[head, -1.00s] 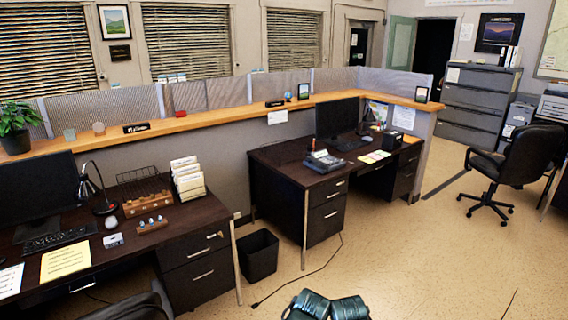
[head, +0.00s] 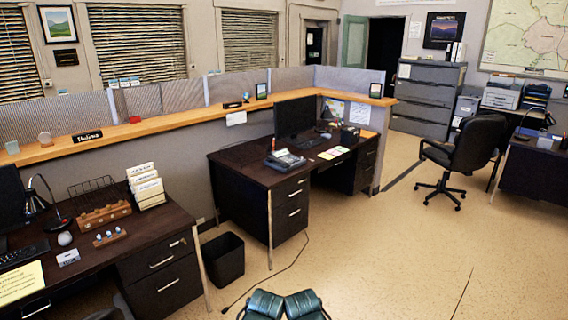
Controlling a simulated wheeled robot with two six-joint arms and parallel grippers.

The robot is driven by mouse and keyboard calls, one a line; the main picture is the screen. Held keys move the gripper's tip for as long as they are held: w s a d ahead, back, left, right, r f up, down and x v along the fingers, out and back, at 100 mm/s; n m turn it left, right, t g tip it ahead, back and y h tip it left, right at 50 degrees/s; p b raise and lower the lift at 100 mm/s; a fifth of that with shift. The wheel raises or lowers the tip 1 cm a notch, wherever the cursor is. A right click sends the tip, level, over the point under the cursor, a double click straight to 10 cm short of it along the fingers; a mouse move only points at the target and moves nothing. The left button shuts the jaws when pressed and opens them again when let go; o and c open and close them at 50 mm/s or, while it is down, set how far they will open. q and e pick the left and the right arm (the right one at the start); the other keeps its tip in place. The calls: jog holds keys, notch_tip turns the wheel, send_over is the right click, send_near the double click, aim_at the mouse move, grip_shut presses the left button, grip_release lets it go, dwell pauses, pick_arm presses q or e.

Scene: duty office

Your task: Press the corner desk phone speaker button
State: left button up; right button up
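A dark desk phone (head: 285,161) sits near the left front part of the dark desk (head: 235,157) in the corner of the partition. Its handset shows, but its buttons, including a speaker button, are too small to make out. Neither of my grippers shows in the head view. Two dark teal padded parts at the bottom edge appear to be mine, and no fingers are visible there.
A black waste bin (head: 222,258) stands left of the corner desk, and a thin cable (head: 262,276) lies on the floor. A black office chair (head: 468,155) stands at right. The floor (head: 390,250) in front of the corner desk is open.

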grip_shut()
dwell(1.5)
